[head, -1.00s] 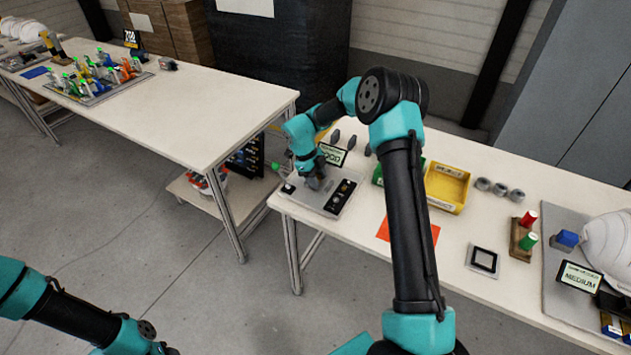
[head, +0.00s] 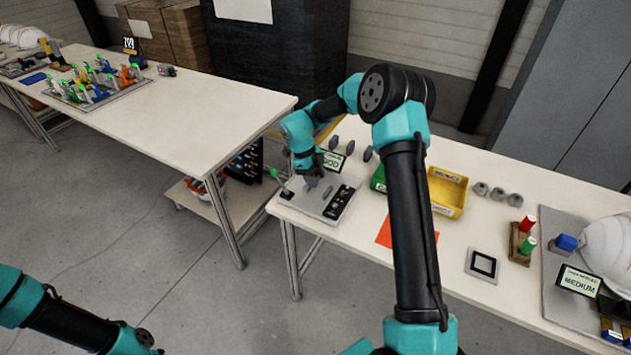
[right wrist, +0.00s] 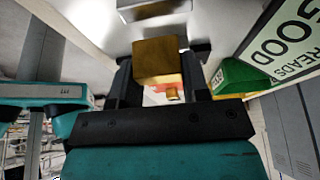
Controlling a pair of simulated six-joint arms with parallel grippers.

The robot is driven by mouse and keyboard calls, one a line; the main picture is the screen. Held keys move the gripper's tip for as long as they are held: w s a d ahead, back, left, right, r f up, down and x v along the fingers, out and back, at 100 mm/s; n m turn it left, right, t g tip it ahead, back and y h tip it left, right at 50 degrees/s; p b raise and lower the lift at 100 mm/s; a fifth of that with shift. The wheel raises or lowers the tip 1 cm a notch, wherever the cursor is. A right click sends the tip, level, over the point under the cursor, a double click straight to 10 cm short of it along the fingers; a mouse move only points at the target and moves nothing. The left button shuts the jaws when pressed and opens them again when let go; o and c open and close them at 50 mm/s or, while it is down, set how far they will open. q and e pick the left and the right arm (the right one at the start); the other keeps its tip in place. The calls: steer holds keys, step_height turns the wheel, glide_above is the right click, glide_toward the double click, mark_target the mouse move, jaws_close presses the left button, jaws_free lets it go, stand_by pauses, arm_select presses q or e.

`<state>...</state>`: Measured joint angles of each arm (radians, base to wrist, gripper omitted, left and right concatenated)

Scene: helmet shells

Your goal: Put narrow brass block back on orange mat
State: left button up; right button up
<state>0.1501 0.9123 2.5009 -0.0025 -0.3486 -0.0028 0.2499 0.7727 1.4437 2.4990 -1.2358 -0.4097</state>
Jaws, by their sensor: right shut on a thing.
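My right gripper (head: 314,183) is low over the grey tester plate (head: 338,205) at the near left corner of the right table. In the right wrist view its jaws are shut on a brass block (right wrist: 157,62). A smaller brass piece (right wrist: 173,94) shows closer to the palm between the fingers; I cannot tell whether it is part of the same block. In the head view the gripper hides the block. The orange mat (head: 385,234) lies on the table right of the tester, partly behind my right forearm. My left gripper is not in view; only its arm shows at lower left.
A display (head: 333,161) stands behind the tester and reads GOOD in the right wrist view. A green bin (head: 378,178) and a yellow bin (head: 447,191) stand beyond the mat. A green-knobbed lever (head: 275,173) rises at the tester's left.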

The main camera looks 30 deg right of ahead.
steer(key=s+a+r, duration=0.1)
steer(key=s+a, duration=0.7)
steer(key=s, duration=0.5)
steer(key=shift+r, duration=0.15)
steer(key=shift+s, duration=0.1)
